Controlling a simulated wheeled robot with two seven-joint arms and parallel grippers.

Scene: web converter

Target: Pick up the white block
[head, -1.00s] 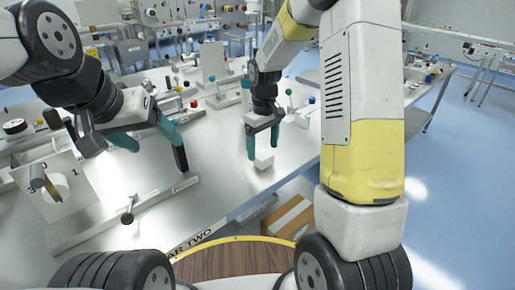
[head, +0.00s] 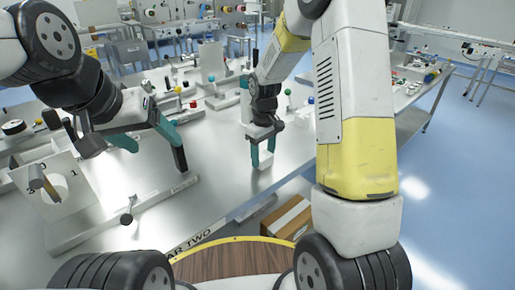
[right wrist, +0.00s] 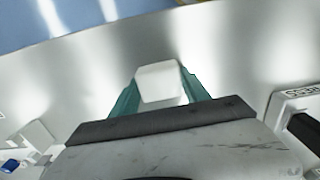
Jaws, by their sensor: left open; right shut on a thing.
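The white block (head: 265,163) is on or just above the grey metal table near its front edge; I cannot tell whether it touches the tabletop. My right gripper (head: 262,158) points down at it with its teal fingers shut on the block's sides. In the right wrist view the white block (right wrist: 159,83) sits between the two teal fingers of the right gripper (right wrist: 160,92). My left gripper (head: 156,145) is open and empty at the left, over the table.
A white panel fixture (head: 55,190) with a lever stands at the left. A small black-knobbed lever (head: 127,218) is at the front. Several coloured-ball levers and posts stand behind the block. A cardboard box (head: 287,217) lies below the table's front edge.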

